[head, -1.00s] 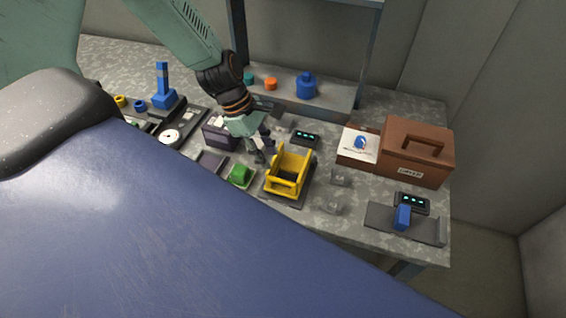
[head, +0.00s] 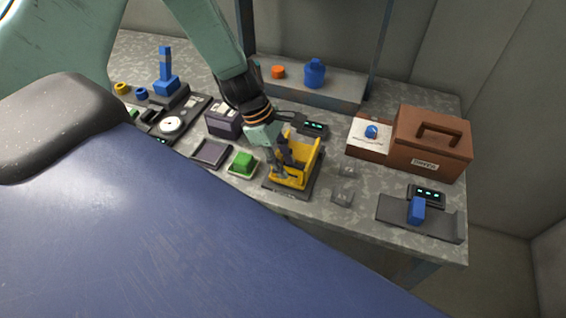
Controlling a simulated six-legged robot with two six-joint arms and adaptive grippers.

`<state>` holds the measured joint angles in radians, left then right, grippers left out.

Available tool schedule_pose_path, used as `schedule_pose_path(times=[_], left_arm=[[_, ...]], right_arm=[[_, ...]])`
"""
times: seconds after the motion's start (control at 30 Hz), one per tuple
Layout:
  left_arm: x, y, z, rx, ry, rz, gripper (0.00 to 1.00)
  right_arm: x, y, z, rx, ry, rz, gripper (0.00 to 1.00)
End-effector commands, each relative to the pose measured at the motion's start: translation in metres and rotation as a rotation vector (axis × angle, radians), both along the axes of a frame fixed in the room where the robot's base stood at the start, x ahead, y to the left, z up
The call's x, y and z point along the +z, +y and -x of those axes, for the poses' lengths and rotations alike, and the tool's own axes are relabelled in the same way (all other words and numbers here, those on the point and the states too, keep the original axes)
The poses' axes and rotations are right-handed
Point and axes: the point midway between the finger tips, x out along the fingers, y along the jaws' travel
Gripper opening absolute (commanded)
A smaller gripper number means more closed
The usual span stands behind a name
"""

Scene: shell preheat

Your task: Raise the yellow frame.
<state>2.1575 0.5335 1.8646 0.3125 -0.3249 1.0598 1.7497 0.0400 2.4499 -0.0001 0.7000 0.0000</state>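The yellow frame (head: 308,162) sits on a dark base plate (head: 311,190) near the front edge of the table. My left gripper (head: 283,166) reaches down from above at the frame's left side, its fingers overlapping the yellow part in the picture. Whether the fingers touch or grip the frame cannot be told. My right gripper is not in view.
A dark box (head: 224,121) stands behind left. Clear small blocks (head: 342,197) lie right of it, with a brown case (head: 431,143) and a blue-handled device (head: 417,210) farther right.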

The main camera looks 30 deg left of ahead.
Motion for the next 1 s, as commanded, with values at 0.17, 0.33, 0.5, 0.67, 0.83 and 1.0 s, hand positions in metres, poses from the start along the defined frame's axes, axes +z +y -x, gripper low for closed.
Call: schedule_pose_path(times=[0.17,0.33,0.5,0.67,0.83,1.0], left_arm=[[-0.0001,-0.0004,0.0001,0.000,0.000,0.000,0.34],[0.0001,-0.0003,0.0001,0.000,0.000,0.000,0.27],[0.0001,-0.0003,0.0001,0.000,0.000,0.000,0.13],[0.0002,-0.0004,0.0002,0.001,0.000,0.000,0.00],[0.0002,-0.0004,0.0002,0.001,0.001,0.000,0.00],[0.0002,-0.0004,0.0002,0.001,0.000,0.000,0.00]], right_arm=[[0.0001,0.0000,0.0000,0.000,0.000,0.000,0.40],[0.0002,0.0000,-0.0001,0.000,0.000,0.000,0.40],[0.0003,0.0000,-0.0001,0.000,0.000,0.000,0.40],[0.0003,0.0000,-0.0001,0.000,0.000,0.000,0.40],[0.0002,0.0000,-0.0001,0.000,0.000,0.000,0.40],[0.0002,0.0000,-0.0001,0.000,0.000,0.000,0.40]])
